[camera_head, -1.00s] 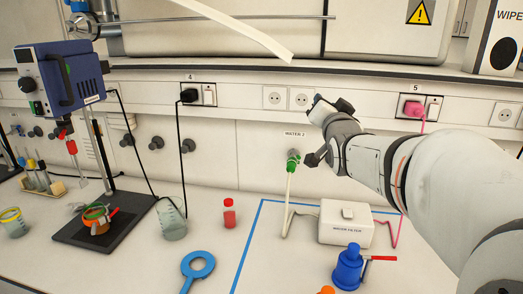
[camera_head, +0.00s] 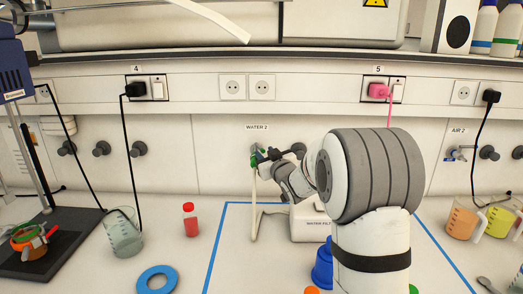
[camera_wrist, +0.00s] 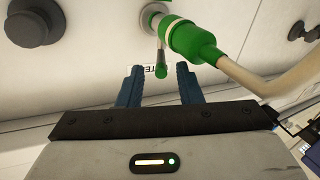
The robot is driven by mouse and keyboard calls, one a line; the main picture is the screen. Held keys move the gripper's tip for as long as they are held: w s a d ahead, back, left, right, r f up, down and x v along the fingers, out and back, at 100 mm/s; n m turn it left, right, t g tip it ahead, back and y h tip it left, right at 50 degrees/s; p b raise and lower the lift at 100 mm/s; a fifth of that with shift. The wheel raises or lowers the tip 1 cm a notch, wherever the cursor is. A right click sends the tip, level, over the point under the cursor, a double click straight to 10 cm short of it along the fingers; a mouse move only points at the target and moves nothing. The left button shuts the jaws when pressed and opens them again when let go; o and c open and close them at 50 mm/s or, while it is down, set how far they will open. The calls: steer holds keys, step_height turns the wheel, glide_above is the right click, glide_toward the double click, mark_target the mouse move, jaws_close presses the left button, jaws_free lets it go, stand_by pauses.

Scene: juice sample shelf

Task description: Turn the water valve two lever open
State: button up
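The water valve two (camera_head: 255,160) is a green fitting on the back wall under the label WATER 2 (camera_head: 256,127), with a pale hose hanging from it. In the wrist view the green valve body (camera_wrist: 193,42) is large, and its short lever with a green tip (camera_wrist: 161,70) points toward my gripper. My gripper (camera_wrist: 160,72) is open, with one blue finger on each side of the lever tip. A gap shows between the tip and each finger. In the head view my gripper (camera_head: 267,156) is right beside the valve; my arm covers much of the area to its right.
The white water filter box (camera_head: 308,225) and a blue bottle (camera_head: 322,265) stand below, partly hidden by my arm. A dark wall knob (camera_wrist: 33,24) is left of the valve.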

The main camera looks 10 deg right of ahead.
mark_target(260, 148)
steer(key=shift+w+a+p, duration=0.15)
steer(key=shift+w+a, duration=0.1)
steer(key=shift+w, duration=0.7)
steer(key=shift+w+a+p, duration=0.15)
steer(key=shift+w+a, duration=0.05)
steer(key=shift+w, duration=0.75)
steer(key=shift+c, duration=0.4)
jaws_close()
